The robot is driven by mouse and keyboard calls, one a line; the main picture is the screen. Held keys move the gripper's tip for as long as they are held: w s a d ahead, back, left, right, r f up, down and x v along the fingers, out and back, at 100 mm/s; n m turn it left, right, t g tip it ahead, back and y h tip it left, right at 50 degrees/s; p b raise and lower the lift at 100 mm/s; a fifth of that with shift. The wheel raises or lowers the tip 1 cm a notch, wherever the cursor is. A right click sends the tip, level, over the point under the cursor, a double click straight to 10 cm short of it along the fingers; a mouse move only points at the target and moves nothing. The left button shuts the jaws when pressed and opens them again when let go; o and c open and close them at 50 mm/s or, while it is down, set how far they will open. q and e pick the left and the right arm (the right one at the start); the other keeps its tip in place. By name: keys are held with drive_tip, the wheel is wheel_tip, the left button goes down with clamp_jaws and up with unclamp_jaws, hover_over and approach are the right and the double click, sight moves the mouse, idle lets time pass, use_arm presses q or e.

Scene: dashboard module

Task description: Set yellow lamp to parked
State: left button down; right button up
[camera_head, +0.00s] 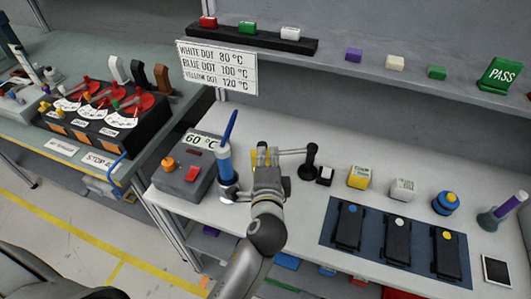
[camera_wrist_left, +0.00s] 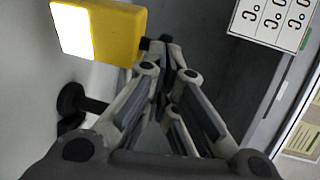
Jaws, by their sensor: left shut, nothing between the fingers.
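The yellow lamp head (camera_wrist_left: 115,35) shows large at the upper left of the left wrist view, a yellow block with a bright white face. In the head view only a bit of yellow (camera_head: 262,156) shows by the fingers of my left gripper (camera_head: 264,150). A thin bar runs right from there to a black post (camera_head: 310,158) on the bench; the post also shows in the wrist view (camera_wrist_left: 70,100). My left gripper's fingertips (camera_wrist_left: 163,48) are shut and empty, close beside the lamp head's right edge; I cannot tell whether they touch. My right gripper is out of view.
A grey box with knobs (camera_head: 184,180) and a blue-handled tool in a holder (camera_head: 225,165) stand left of my gripper. To the right are a yellow block (camera_head: 359,177), a white block (camera_head: 402,189) and a blue mat (camera_head: 327,235) with black pedals. A shelf runs behind.

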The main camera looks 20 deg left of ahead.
sight(262, 144)
use_arm(q)
drive_tip(key=shift+s+d+r, duration=0.1)
drive_tip(key=shift+s, duration=0.05)
drive_tip(key=shift+r+p, duration=0.15)
drive_tip(key=shift+p, duration=0.3)
drive_tip(key=w+a+p, duration=0.1)
drive_tip(key=w+a+m+h+p, duration=0.1)
drive_tip(key=w+p, duration=0.1)
drive_tip(key=shift+a+r+h, duration=0.1)
drive_tip(key=shift+a+h, duration=0.05)
drive_tip(key=shift+h, duration=0.15)
drive_tip(key=shift+w+a, duration=0.15)
drive_tip(key=shift+w, duration=0.1)
drive_tip(key=shift+w+f, duration=0.15)
drive_tip(key=shift+f, duration=0.15)
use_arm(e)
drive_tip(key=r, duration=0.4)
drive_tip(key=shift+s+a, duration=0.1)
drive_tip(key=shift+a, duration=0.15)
use_arm(q)
drive_tip(key=shift+p, duration=0.3)
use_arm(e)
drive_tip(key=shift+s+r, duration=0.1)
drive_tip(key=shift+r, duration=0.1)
